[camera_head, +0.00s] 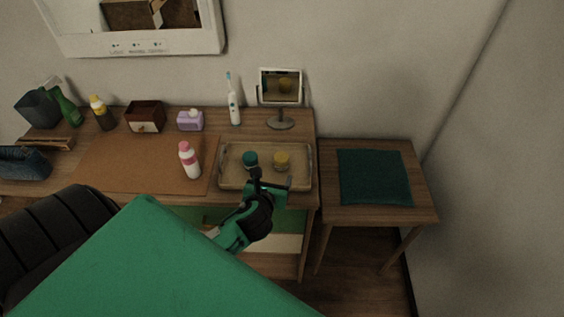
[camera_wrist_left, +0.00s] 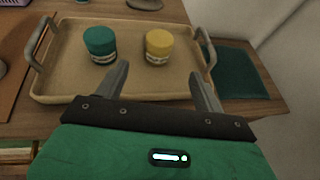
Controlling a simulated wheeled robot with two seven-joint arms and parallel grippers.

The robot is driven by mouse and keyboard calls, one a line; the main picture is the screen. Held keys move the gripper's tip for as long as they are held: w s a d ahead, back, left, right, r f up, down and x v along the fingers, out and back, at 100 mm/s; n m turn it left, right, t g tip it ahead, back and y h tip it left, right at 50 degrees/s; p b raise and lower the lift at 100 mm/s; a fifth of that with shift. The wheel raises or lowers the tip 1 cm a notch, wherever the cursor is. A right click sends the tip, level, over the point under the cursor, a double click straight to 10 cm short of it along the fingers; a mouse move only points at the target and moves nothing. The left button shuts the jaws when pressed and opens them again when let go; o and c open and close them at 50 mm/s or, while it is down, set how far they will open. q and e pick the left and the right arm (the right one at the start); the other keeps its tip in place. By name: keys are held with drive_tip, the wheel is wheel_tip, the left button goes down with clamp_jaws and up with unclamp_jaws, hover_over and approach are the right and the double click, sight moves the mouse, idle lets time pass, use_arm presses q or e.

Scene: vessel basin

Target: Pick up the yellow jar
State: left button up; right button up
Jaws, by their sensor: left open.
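The yellow jar (camera_head: 281,161) stands upright on the right part of a beige tray (camera_head: 236,182) on the wooden table. A dark teal jar (camera_head: 250,158) stands to its left on the same tray. In the left wrist view, the yellow jar (camera_wrist_left: 159,46) is beyond my fingertips, roughly between their lines, and the teal jar (camera_wrist_left: 100,44) is beyond the left finger. My left gripper (camera_wrist_left: 160,78) is open and empty, above the tray's near side. It also shows in the head view (camera_head: 273,184), in front of both jars. My right gripper is not in view.
The tray's raised handles (camera_wrist_left: 40,35) stand at its sides. A mirror (camera_head: 281,90) and an electric toothbrush (camera_head: 234,105) stand behind it. A pink-and-white bottle (camera_head: 190,160) stands to the left.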

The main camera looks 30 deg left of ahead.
sight(282, 158)
use_arm(q)
drive_tip(key=p+x, duration=0.1)
drive_tip(key=x, duration=0.7)
drive_tip(key=shift+w+a, duration=0.15)
drive_tip(key=shift+w, duration=0.05)
drive_tip(key=shift+p+x, duration=0.8)
drive_tip(key=shift+x, duration=1.85)
drive_tip(key=shift+a, duration=0.1)
drive_tip(key=c, duration=1.1)
drive_tip(key=shift+r, duration=0.15)
